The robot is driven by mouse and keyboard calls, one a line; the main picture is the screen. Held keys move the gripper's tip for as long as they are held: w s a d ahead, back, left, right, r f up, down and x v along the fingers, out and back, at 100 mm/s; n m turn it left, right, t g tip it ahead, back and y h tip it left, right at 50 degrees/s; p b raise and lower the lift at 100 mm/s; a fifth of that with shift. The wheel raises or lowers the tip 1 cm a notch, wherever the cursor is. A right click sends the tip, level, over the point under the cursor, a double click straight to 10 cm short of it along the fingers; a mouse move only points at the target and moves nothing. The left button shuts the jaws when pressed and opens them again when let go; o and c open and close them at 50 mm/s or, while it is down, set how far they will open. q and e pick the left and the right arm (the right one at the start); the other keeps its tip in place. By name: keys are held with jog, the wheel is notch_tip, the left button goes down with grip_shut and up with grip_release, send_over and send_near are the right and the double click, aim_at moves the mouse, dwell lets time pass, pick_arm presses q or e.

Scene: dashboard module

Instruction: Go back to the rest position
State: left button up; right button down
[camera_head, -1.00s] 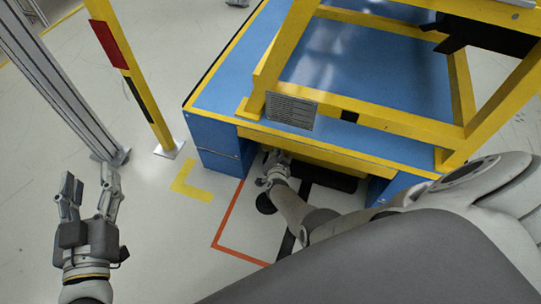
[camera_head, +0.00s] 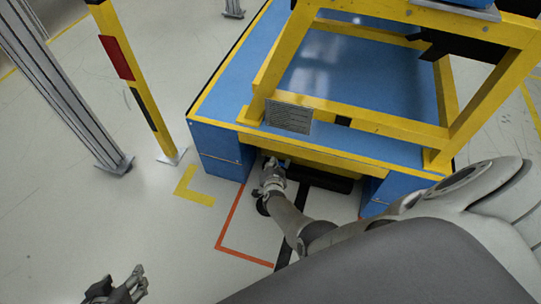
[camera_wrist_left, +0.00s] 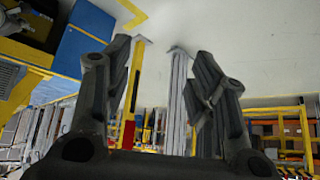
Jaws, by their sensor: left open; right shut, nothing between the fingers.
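My left gripper (camera_head: 118,288) is at the bottom left of the head view, low in the frame, with only its finger ends showing above the picture edge. In the left wrist view its two fingers (camera_wrist_left: 160,95) stand apart with nothing between them. My right arm reaches forward to the blue and yellow workbench (camera_head: 222,118). My right gripper (camera_head: 272,168) is small and partly hidden at the bench's front edge, just below the yellow beam. It is shut and I see nothing held in it.
A yellow post (camera_head: 130,75) and a grey metal post (camera_head: 65,85) stand on the floor left of the bench. Yellow and red tape lines (camera_head: 222,225) mark the floor before it. A yellow frame (camera_head: 360,122) stands on the bench.

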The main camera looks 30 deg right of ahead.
pick_arm(q)
jog(key=shift+s+a+f+g, duration=0.15)
jog(key=shift+s+g, duration=0.05)
jog(key=shift+s, duration=0.2)
jog(key=shift+s+a+f+g, duration=0.15)
jog(key=shift+s+g, duration=0.05)
jog(key=shift+s, duration=0.15)
